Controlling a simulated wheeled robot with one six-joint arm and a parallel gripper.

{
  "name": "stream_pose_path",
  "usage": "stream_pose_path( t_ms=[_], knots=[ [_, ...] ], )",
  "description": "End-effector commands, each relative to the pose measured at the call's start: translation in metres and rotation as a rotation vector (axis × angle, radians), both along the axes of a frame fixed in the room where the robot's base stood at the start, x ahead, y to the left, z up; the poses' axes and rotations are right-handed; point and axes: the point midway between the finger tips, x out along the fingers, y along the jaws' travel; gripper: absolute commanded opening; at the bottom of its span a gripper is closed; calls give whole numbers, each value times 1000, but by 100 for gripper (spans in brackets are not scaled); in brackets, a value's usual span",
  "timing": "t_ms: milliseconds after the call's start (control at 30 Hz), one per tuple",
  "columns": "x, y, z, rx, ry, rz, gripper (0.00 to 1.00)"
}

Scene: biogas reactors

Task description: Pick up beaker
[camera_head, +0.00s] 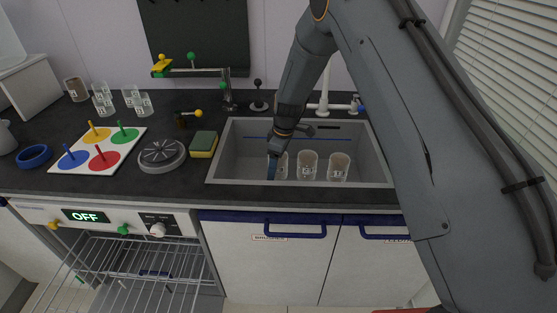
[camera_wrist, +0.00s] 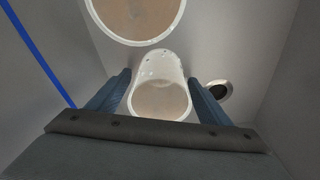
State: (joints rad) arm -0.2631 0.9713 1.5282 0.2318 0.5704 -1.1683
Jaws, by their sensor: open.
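Three clear beakers with brownish contents stand in the grey sink (camera_head: 232,172). The left beaker (camera_head: 283,167) is partly hidden by my gripper (camera_head: 273,166); the middle beaker (camera_head: 307,166) and right beaker (camera_head: 339,168) show clearly. In the wrist view, my gripper (camera_wrist: 160,78) has its two blue fingers apart, one on each side of a beaker (camera_wrist: 159,100). A gap shows between the fingers and the beaker wall, so it is not clamped. A second beaker (camera_wrist: 137,20) shows at the top, partly cut off.
A dark drain hole (camera_wrist: 219,90) lies beside the right finger. The sink walls are close around my gripper. A tap (camera_head: 324,100) stands behind the sink. A yellow-green sponge (camera_head: 203,144) and a round grey device (camera_head: 162,155) lie left of it. Several other beakers (camera_head: 103,98) stand at the back left.

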Motion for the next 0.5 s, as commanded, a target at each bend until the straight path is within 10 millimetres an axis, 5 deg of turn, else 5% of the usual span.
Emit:
stream_pose_path(
  t_ms=[100,367,500],
  knots=[
    [0,0,0,0,0,0,72],
    [0,0,0,0,0,0,30],
    [0,0,1,0,-1,0,30]
  ],
)
